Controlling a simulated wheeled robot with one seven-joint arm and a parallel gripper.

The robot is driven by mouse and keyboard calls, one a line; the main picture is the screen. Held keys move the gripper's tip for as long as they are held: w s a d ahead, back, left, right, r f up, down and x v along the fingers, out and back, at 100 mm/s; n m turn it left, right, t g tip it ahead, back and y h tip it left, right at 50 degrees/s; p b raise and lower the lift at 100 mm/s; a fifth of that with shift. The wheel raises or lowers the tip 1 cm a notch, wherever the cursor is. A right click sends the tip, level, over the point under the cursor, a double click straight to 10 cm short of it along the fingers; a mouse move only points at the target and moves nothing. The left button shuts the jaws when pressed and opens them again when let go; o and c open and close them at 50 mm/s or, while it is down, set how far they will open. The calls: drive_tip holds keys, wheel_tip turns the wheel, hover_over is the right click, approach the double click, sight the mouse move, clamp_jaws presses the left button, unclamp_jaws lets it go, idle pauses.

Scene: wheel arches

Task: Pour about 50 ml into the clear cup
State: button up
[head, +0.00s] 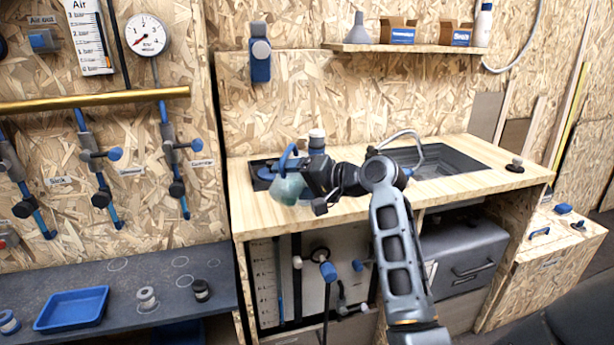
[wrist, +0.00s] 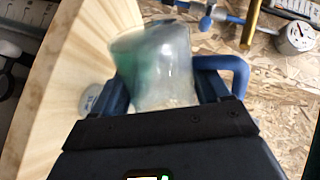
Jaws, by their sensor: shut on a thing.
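My gripper (head: 304,178) is shut on a translucent jug (head: 287,189) with a blue handle and a greenish tint. It is held over the left part of the wooden worktop, near the front edge, and looks tilted. In the wrist view the jug (wrist: 165,65) sits between the two blue fingers of my gripper (wrist: 165,92), with its handle to the right and a green tint on its left side. How much liquid is in it I cannot tell. I cannot make out a separate clear cup; my gripper and the jug hide part of the worktop.
A white-topped container (head: 316,138) stands behind my gripper. A sink (head: 440,160) with a curved tap lies to the right. A dark bench (head: 110,322) at the left holds a blue tray (head: 72,309) and small weights. The worktop (head: 480,182) is bare at the front right.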

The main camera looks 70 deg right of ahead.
drive_tip(key=shift+r+p, duration=0.3)
drive_tip(key=shift+d+r+m+y+p, duration=0.55)
drive_tip(key=shift+m+p, duration=0.25)
drive_tip(key=shift+p, duration=1.15)
idle(0.8)
drive_tip(key=shift+f, duration=0.1)
